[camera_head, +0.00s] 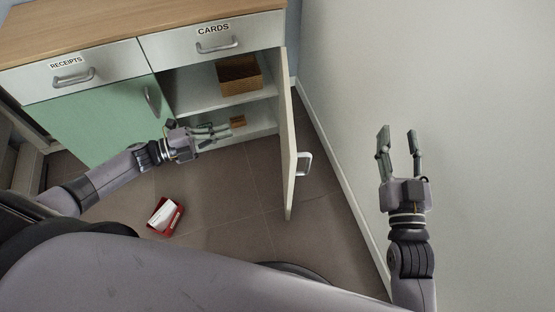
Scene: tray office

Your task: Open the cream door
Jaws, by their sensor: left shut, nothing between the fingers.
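The cream door (288,140) stands swung wide open at the right side of the cabinet, seen nearly edge-on, with its handle (305,164) on the face toward the wall. My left gripper (231,131) is shut and empty in front of the open compartment, left of the door and apart from it. My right gripper (398,135) is open and empty, raised in front of the pale wall, to the right of the door.
The open compartment holds a brown box (239,75) on its shelf and a small brown item (237,122) lower down. A green door (97,121) is closed at left. Drawers labelled RECEIPTS (55,87) and CARDS (205,48) are shut. A red tray (165,216) lies on the floor.

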